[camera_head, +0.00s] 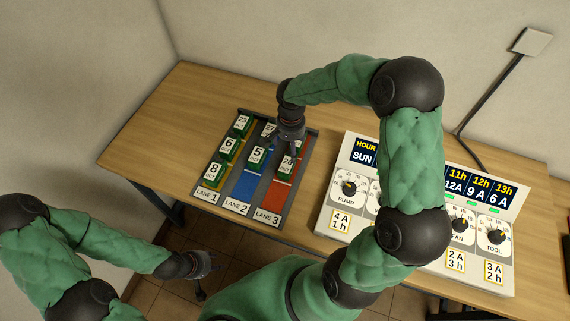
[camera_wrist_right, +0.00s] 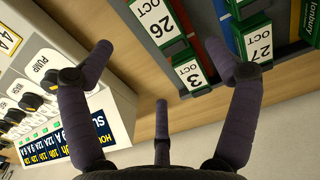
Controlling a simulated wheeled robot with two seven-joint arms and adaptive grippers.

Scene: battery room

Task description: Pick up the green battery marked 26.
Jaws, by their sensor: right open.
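The green battery marked 26 (camera_head: 288,164) sits in lane 3, the red lane of the tray (camera_head: 229,206). Its white label, reading 26 OCT, shows at the top of the right wrist view (camera_wrist_right: 158,20). My right gripper (camera_head: 293,146) is above the far part of lane 3 and partly hides the batteries there. In the right wrist view its fingers (camera_wrist_right: 163,68) are spread and empty, with battery 26 beyond them, apart from them. My left gripper (camera_head: 208,270) is low at the left, off the table's front edge, with fingers apart and nothing visible in them.
Battery 3 (camera_wrist_right: 191,75) stands close to 26, and battery 27 (camera_wrist_right: 258,45) is in the neighbouring lane. Battery 5 (camera_head: 257,155) is in lane 2; batteries 23, 6 and 8 (camera_head: 215,171) fill lane 1. A control panel with dials (camera_head: 340,205) stands right of the tray.

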